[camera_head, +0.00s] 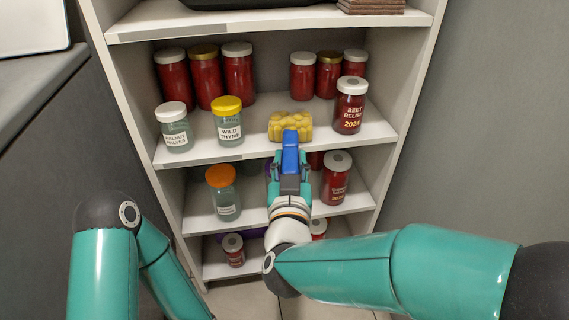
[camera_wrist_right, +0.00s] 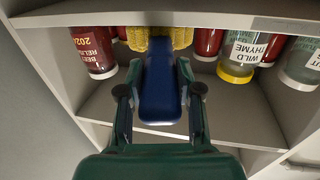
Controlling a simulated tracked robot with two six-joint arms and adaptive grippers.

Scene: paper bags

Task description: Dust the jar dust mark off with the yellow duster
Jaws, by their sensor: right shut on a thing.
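The yellow duster has a fluffy yellow head (camera_head: 290,126) and a blue handle (camera_head: 290,155). My right gripper (camera_head: 290,172) is shut on the handle. The head is at the upper jar shelf, between the wild thyme jar (camera_head: 228,123) and the beet relish jar (camera_head: 350,105), with a gap to each. In the right wrist view the blue handle (camera_wrist_right: 160,90) runs between the fingers to the yellow head (camera_wrist_right: 158,38). I cannot make out a dust mark; the shelf behind the head is hidden. My left arm shows at the lower left, but its gripper is out of view.
The white shelf unit (camera_head: 270,143) has side walls close to the jars. Several red jars (camera_head: 205,80) stand at the back, and a walnut jar (camera_head: 174,128) at the front left. Below stand an orange-lidded jar (camera_head: 224,193) and a white-lidded red jar (camera_head: 336,180).

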